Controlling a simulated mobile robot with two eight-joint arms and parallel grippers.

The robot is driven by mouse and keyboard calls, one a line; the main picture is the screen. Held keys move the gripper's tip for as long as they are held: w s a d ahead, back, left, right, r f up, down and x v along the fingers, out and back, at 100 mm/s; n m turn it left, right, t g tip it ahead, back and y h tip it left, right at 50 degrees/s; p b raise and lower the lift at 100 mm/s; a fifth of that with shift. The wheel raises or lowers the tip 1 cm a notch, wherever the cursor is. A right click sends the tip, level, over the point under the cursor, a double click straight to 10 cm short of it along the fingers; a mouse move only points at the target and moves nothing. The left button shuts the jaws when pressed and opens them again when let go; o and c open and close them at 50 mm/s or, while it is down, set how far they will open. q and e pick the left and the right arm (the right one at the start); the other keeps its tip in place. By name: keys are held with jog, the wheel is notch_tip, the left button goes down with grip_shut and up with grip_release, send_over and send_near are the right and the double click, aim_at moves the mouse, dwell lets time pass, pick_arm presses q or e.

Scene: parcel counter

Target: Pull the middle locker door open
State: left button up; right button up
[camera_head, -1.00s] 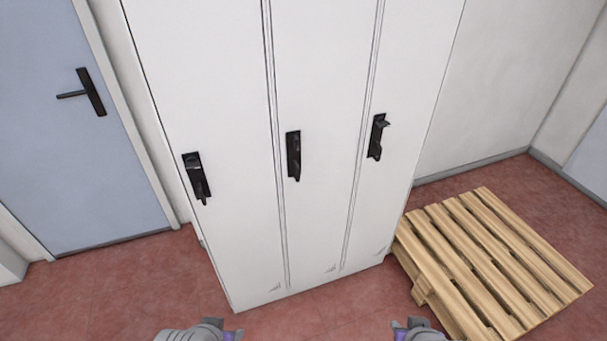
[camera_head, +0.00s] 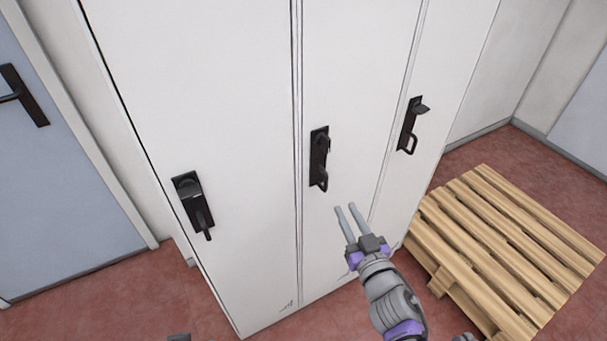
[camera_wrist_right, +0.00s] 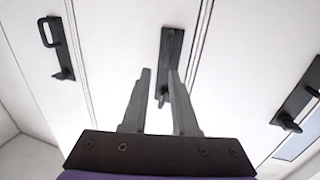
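The middle locker door (camera_head: 345,75) is white and stands shut, flush with its neighbours. Its black handle (camera_head: 319,158) has a plate with a bar at its lower end. My right gripper (camera_head: 346,207) is in front of this door, below and right of the handle. Its two grey fingers are apart with nothing between them. In the right wrist view the middle handle (camera_wrist_right: 170,58) shows beyond the open fingers (camera_wrist_right: 159,72), apparently not gripped. Only a small dark piece at the bottom edge of the head view, possibly my left gripper (camera_head: 179,338), shows; its fingers are hidden.
The left locker has a black handle (camera_head: 193,203) and the right locker another (camera_head: 410,125). A wooden pallet (camera_head: 500,240) lies on the red floor at the right, close to the lockers. A blue door (camera_head: 60,170) stands at the left.

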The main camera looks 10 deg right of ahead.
aim_at(327, 183)
jog(key=shift+y, duration=0.3)
jog(key=w+a, duration=0.1)
jog(key=w, duration=0.6)
jog(key=w+a, duration=0.1)
jog(key=w, duration=0.3)
jog(key=shift+a, duration=0.3)
grip_shut()
dwell(0.7)
